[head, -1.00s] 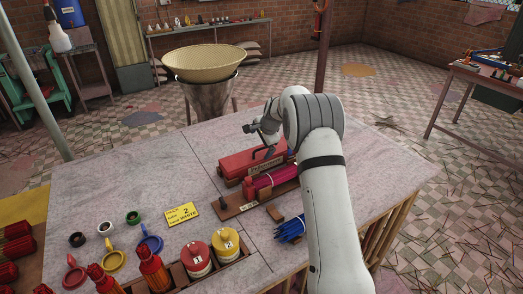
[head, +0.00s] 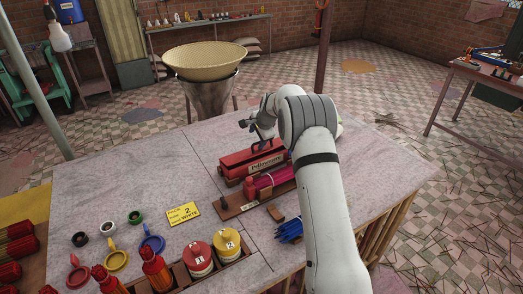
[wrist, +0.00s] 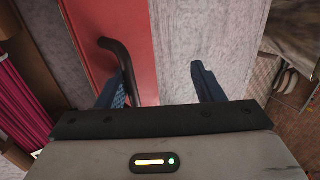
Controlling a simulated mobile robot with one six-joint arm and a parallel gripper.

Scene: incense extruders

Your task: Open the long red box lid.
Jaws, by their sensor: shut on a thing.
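A dark bar handle (head: 255,147) stands on the lid. In the wrist view the red lid (wrist: 88,22) fills the left middle, and its dark handle (wrist: 113,47) runs down to the left finger. The exact contact and the lid's far edge are hidden.
Blue sticks (head: 289,231), a yellow card (head: 183,213) and several jars stand nearer. The bench (head: 130,180) is bare to the left.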

